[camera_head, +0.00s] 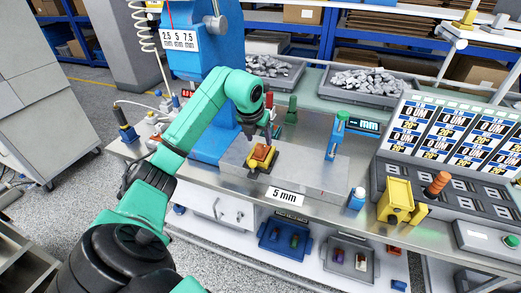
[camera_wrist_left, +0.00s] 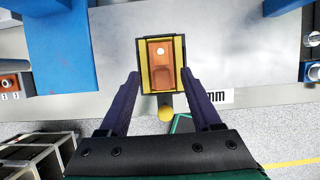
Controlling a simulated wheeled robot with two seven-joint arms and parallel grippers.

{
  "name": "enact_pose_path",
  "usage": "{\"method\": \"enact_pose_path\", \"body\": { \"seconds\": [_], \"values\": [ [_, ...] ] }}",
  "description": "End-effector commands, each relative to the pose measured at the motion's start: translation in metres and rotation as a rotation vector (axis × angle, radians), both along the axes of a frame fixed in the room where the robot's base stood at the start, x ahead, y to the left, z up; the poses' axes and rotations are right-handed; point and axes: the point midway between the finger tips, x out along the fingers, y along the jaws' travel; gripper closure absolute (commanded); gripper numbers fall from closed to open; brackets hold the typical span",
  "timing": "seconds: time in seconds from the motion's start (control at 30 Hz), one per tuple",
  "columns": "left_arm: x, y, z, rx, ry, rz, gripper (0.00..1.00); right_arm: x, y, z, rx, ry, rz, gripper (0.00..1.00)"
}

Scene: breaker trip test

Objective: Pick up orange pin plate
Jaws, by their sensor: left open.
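The orange pin plate (camera_head: 263,153) sits in a yellow and black holder (camera_head: 259,169) on the grey metal slab of the bench. In the left wrist view the orange plate (camera_wrist_left: 160,77) lies between yellow side strips, with a pale round spot near its far end. My left gripper (camera_head: 259,138) is just above the plate, pointing down. In the left wrist view its dark fingers (camera_wrist_left: 160,82) are apart, one on each side of the holder's near part, with nothing held. Whether the fingers touch the holder cannot be told. My right gripper is not in view.
A blue machine column (camera_head: 205,75) stands close behind my left arm. A blue post (camera_head: 336,135) with a display is to the right on the slab (camera_head: 312,180). A "5 mm" label (camera_head: 285,197) is at the front. A yellow block (camera_head: 396,200) stands further right.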

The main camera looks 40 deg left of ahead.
Motion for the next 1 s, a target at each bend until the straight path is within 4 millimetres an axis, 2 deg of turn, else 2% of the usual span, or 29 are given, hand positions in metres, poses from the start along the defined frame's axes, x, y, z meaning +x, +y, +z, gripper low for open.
{"method": "enact_pose_path", "body": {
  "seconds": [0.1, 0.2, 0.43, 0.47, 0.6, 0.63, 1.0],
  "values": [
    [0.004, 0.000, -0.019, -0.007, 0.007, -0.001, 0.35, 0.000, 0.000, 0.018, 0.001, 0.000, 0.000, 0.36],
    [0.011, 0.002, -0.036, -0.005, 0.004, 0.000, 0.35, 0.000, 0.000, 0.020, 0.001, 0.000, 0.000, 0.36],
    [0.013, 0.004, -0.043, 0.000, 0.001, -0.002, 0.35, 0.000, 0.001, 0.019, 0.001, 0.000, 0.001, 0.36],
    [0.013, 0.004, -0.043, 0.000, 0.001, -0.002, 0.39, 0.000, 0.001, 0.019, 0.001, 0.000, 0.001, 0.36],
    [0.013, 0.004, -0.043, 0.000, 0.001, -0.002, 0.92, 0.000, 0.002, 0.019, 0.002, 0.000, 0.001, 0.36],
    [0.013, 0.004, -0.043, 0.000, 0.001, -0.002, 1.00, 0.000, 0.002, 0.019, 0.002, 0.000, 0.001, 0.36],
    [0.014, 0.004, -0.039, -0.001, -0.001, -0.002, 1.00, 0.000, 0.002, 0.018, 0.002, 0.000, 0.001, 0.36]
  ]
}}
